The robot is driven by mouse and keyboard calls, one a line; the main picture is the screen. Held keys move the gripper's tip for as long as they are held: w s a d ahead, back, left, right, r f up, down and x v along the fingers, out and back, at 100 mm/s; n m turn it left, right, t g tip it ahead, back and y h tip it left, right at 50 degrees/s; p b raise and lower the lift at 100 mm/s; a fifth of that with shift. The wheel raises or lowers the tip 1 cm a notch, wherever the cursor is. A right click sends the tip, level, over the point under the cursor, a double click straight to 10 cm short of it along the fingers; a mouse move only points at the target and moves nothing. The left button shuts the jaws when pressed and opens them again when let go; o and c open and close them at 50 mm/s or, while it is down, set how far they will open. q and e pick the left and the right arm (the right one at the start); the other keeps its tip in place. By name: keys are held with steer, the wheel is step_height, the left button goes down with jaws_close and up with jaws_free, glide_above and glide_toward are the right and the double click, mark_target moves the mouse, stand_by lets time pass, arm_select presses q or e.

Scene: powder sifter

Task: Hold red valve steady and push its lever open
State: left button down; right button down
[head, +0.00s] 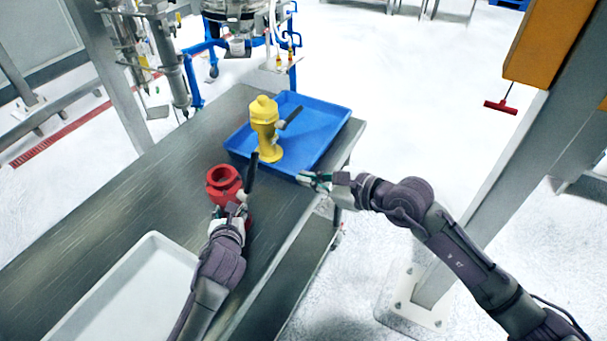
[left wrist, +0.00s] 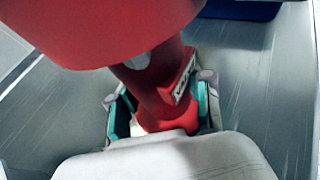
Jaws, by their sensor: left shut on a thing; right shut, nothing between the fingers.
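The red valve (head: 222,182) stands on the metal table, with its round opening facing up. Its black lever (head: 252,170) points upward on its right side. My left gripper (head: 234,210) is shut on the valve's lower part. In the left wrist view, the red valve (left wrist: 165,85) fills the top and middle, and the teal-padded fingers of the left gripper (left wrist: 162,115) sit on both sides of its narrow neck. My right gripper (head: 308,178) is shut and empty, at the blue tray's near right edge, to the right of the lever and apart from it.
A yellow valve (head: 265,130) with a dark lever stands upright in the blue tray (head: 325,125). A white tray (head: 130,290) lies at the near left of the metal table (head: 130,190). A grey post (head: 490,190) rises at the right. The table's left part is clear.

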arm_select(q)
steer(key=shift+c, duration=2)
jaws_free()
